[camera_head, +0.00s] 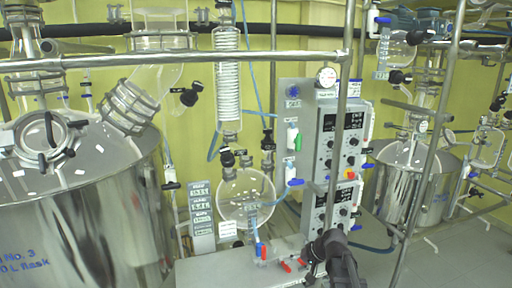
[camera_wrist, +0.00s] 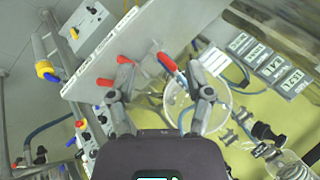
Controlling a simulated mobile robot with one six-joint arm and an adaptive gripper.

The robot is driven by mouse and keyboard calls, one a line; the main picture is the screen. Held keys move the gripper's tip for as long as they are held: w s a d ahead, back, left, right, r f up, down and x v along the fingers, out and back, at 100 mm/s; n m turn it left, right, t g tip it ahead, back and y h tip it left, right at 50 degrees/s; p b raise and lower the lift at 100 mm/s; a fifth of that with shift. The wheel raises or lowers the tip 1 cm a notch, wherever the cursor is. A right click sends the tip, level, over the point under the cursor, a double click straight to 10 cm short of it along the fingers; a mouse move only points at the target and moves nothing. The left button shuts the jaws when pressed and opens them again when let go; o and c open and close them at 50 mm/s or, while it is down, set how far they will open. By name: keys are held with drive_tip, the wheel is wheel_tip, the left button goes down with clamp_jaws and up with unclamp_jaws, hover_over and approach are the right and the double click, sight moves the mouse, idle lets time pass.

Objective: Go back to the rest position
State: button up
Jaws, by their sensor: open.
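My gripper (camera_wrist: 163,80) is open in the wrist view, its two fingers spread apart with nothing held between them. A red-handled valve (camera_wrist: 167,62) on the grey panel shows between and beyond the fingertips; I cannot tell how close it is. Another red handle (camera_wrist: 105,82) shows by the left finger. In the head view my dark gripper (camera_head: 318,258) is at the bottom, right of centre, in front of the grey bench top (camera_head: 215,272) with red handles (camera_head: 286,267). Its fingers are hard to make out there.
A large steel reactor (camera_head: 85,215) stands at left, a smaller reactor (camera_head: 412,185) at right. A round glass flask (camera_head: 246,197) hangs in the middle beside the control box (camera_head: 340,140). A metal rail (camera_head: 200,58) and upright poles (camera_head: 340,130) cross the view. Floor shows at lower right.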

drive_tip(key=s+d+f+n+g+h, duration=0.1)
drive_tip(key=s+f+h, duration=0.1)
drive_tip(key=s, duration=0.5)
drive_tip(key=s+d+f+n+g+h, duration=0.1)
drive_tip(key=s+h, duration=0.3)
drive_tip(key=s, duration=0.4)
drive_tip(key=shift+d+f+g+h, duration=0.3)
drive_tip(key=shift+d+f+g, duration=0.1)
drive_tip(key=shift+d+g, duration=0.35)
drive_tip(key=shift+w, duration=0.1)
